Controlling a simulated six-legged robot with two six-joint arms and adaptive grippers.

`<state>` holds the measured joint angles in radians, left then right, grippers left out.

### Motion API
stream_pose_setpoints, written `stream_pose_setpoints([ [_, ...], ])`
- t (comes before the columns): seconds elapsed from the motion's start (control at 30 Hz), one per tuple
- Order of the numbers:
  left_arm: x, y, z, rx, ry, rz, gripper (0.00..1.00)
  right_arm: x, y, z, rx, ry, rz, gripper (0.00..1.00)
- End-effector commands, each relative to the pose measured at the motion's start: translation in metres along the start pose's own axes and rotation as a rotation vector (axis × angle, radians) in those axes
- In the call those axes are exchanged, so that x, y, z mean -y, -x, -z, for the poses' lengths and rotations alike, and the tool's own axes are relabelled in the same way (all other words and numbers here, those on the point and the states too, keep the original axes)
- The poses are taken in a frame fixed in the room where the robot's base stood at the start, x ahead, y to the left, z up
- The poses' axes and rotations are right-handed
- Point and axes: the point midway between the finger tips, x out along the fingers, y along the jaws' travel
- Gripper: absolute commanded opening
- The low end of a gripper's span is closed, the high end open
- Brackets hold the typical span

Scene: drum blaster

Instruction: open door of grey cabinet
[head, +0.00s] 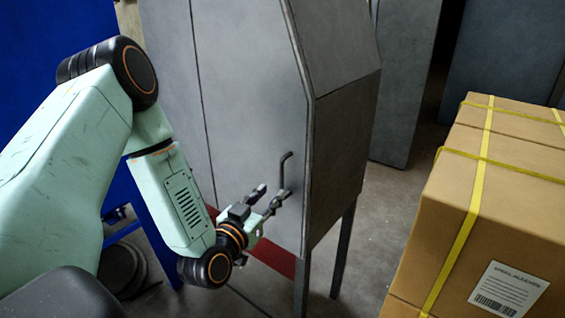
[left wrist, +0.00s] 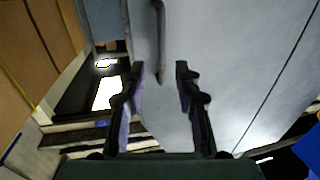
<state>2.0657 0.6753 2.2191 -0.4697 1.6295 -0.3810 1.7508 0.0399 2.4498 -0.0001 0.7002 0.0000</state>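The grey cabinet (head: 250,100) stands on legs in the middle of the head view, its door facing my left arm and shut as far as I can see. A dark bar handle (head: 284,172) sits low on the door near its right edge. My left gripper (head: 271,194) is open, with its fingers close to the lower end of the handle. In the left wrist view the handle (left wrist: 159,40) lies ahead of and between the two open fingers (left wrist: 160,68), against the pale door (left wrist: 215,45). I cannot tell whether a finger touches it. My right gripper is not in view.
A cardboard box (head: 490,200) with yellow straps stands at the right, with a floor gap between it and the cabinet. A blue panel (head: 55,25) stands at the left. More grey cabinets (head: 405,80) stand behind.

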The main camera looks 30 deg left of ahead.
Motion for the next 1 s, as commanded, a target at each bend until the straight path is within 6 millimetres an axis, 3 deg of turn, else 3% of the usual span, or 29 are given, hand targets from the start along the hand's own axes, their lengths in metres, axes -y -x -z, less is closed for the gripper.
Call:
stream_pose_setpoints([
  [0.17,0.002,-0.011,0.008,-0.027,-0.005,0.007,0.33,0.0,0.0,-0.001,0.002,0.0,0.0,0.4],
  [0.6,0.001,-0.074,0.008,-0.024,-0.005,0.003,0.33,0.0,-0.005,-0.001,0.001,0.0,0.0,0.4],
  [1.0,0.003,-0.082,0.008,-0.022,-0.001,0.005,0.32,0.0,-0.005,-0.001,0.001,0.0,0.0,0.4],
])
